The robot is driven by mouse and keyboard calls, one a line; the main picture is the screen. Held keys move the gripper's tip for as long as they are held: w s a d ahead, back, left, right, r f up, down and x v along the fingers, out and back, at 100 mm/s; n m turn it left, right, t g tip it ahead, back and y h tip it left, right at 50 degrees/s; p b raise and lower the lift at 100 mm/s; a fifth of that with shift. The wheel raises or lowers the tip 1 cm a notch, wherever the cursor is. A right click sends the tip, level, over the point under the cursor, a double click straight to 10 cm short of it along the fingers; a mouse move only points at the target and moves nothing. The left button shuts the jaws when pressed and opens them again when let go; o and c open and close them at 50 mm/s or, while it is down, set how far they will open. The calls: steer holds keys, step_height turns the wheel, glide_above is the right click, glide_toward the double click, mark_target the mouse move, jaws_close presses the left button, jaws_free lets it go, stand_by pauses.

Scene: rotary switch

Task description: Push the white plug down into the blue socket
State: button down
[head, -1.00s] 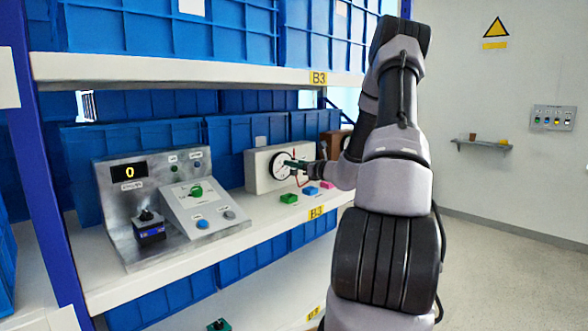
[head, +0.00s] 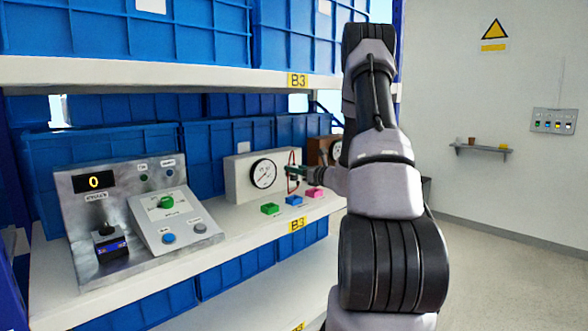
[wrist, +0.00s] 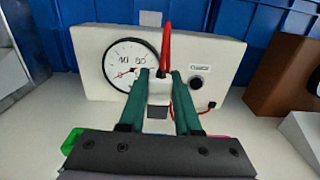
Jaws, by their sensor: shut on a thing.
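The white plug (wrist: 159,88) with a red cable rising from its top is between the green fingers of my gripper (wrist: 159,78) in the wrist view. A dark part shows at its lower end. In the head view my gripper (head: 291,172) is just above the blue socket (head: 294,200), and the plug is too small there to make out clearly. A gap seems to remain between gripper and socket. The blue socket stands on the shelf between a green socket (head: 270,209) and a pink socket (head: 315,192). In the wrist view my gripper hides the blue socket.
A white meter box (wrist: 215,57) with a round dial stands right behind the gripper; the red cable runs to it. A brown box (wrist: 288,80) is at its right. A metal control panel (head: 75,190) with a "0" display stands left. Shelf B3 (head: 240,225) is clear in front.

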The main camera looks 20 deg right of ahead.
mark_target(294, 180)
steer(key=shift+f, duration=2.65)
steer(key=shift+f, duration=1.6)
steer(key=c, duration=0.5)
jaws_free()
steer(key=shift+s, duration=0.1)
steer(key=v, duration=1)
steer(key=shift+s+d, duration=0.1)
steer(key=shift+s, duration=0.2)
